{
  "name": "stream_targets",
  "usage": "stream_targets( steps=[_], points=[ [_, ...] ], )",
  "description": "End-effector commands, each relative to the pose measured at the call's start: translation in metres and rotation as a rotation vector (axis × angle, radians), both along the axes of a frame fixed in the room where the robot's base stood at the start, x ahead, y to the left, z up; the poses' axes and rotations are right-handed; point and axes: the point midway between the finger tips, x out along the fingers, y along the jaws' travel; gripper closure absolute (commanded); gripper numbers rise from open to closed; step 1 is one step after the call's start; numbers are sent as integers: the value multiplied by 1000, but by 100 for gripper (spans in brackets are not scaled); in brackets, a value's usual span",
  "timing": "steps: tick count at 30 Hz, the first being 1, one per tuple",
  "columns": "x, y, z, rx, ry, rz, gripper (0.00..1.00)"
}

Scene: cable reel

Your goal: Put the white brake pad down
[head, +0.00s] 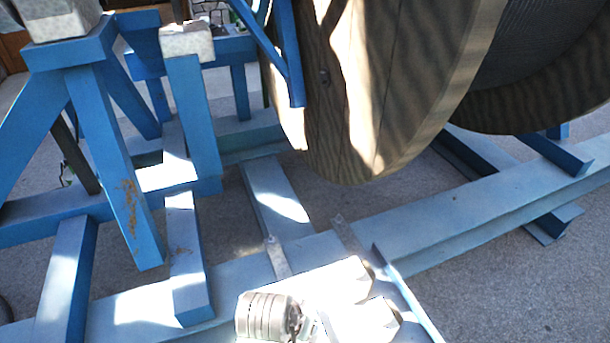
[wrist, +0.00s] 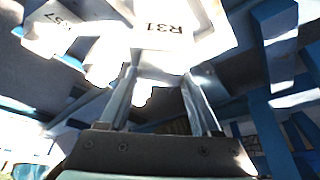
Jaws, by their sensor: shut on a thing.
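My gripper (wrist: 162,76) shows in the wrist view, with its two long grey fingers reaching up from the dark palm. It is shut on the white brake pad (wrist: 150,66), a bright, washed-out piece at the fingertips. The pad's outline merges with a white surface marked R31 behind it, so I cannot tell its exact edges or whether it touches anything below. In the head view, glaring white blocks and a ribbed metal cylinder show at the bottom middle. I cannot make out the fingers or the held pad there.
A large wooden reel (head: 345,90) hangs over the blue steel frame (head: 480,215). Blue posts stand at the left, two with pale blocks on top (head: 187,42). Metal straps (head: 276,258) cross the front beam. Grey floor (head: 490,285) is clear at the lower right.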

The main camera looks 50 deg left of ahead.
Motion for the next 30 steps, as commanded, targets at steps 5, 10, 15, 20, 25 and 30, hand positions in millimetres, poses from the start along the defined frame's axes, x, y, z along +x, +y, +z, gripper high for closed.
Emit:
stream_targets(
  steps=[5, 10, 15, 20, 25, 30],
  points=[
    [0, 0, -31, -1, 1, 2, 100],
    [0, 0, -46, 2, -2, -1, 100],
    [0, 0, -66, 1, -1, 0, 100],
    [0, 0, -82, 2, -2, 0, 100],
    [1, 0, -84, 3, -3, -1, 100],
    [1, 0, -85, 3, -3, -1, 100]
  ],
)
